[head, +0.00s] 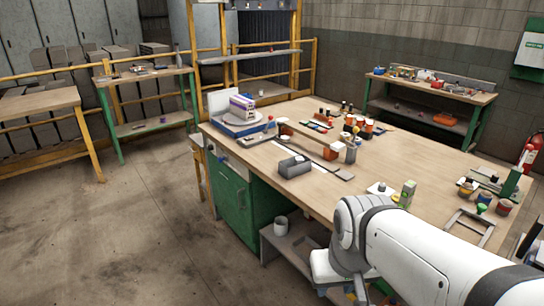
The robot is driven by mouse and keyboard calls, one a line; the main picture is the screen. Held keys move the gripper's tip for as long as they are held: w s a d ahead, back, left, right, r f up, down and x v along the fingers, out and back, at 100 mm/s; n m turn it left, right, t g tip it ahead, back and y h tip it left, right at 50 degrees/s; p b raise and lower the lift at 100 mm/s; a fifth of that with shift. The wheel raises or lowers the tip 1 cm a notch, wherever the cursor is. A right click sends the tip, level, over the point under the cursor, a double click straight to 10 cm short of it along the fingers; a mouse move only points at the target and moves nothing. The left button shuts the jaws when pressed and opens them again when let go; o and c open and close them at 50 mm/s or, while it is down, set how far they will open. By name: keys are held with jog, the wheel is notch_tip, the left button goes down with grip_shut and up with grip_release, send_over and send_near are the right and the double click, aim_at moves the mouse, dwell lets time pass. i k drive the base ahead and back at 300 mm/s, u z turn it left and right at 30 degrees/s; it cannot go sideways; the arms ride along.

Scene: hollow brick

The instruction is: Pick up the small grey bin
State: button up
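A small dark grey box-like thing (295,166) sits on the wooden workbench near its front left edge. Whether it is hollow is too small to tell. A light grey round bin (281,226) stands upright on the low shelf under the bench, right of the green cabinet. Either could be the small grey bin; I cannot tell which. My white arm reaches in from the lower right and bends down in front of the bench. My gripper does not show; the arm's end runs toward the bottom edge. The light grey bin is left of my arm's bend, apart from it.
The workbench (395,165) holds jars, a laptop, a blue case and tools. A green cabinet (228,200) is beneath it. My arm hides part of the low shelf (285,248). The floor (110,235) at left is clear.

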aim_at(287, 169)
jog(key=u, duration=0.4)
jog(key=i, duration=2.15)
jog(key=z, duration=0.45)
jog(key=k, duration=0.65)
jog(key=z, duration=0.25)
jog(key=i, duration=0.65)
jog(key=u, duration=0.1)
